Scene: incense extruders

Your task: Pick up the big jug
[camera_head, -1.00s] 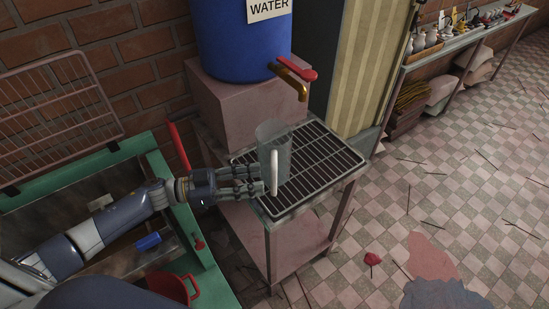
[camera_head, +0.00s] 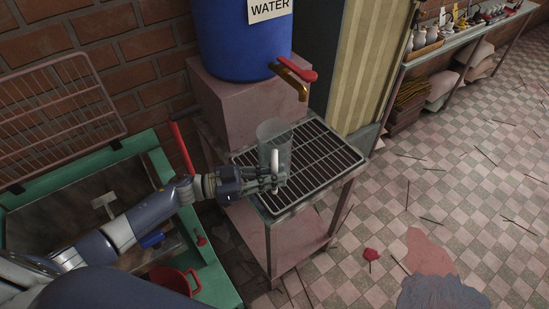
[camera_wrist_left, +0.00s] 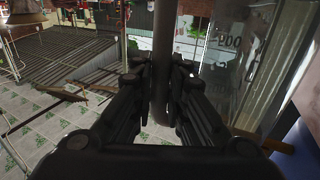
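The big jug (camera_head: 268,146) is clear, with a pale upright handle (camera_head: 275,160), and stands upright on the dark grated tray (camera_head: 325,155). Its handle faces the viewer in the head view. My left gripper (camera_head: 275,179) reaches in from the left at the lower part of the handle. In the left wrist view, the handle (camera_wrist_left: 162,55) runs between the two fingers, which close in on it from both sides. The jug's clear, marked wall (camera_wrist_left: 232,60) shows to the right there. My right gripper is not in view.
A blue water barrel (camera_head: 240,45) with a brass tap (camera_head: 292,82) and red lever stands on a pinkish block (camera_head: 235,110) behind the jug. A green-edged basin (camera_head: 205,265) lies to the left. Tiled floor is open to the right.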

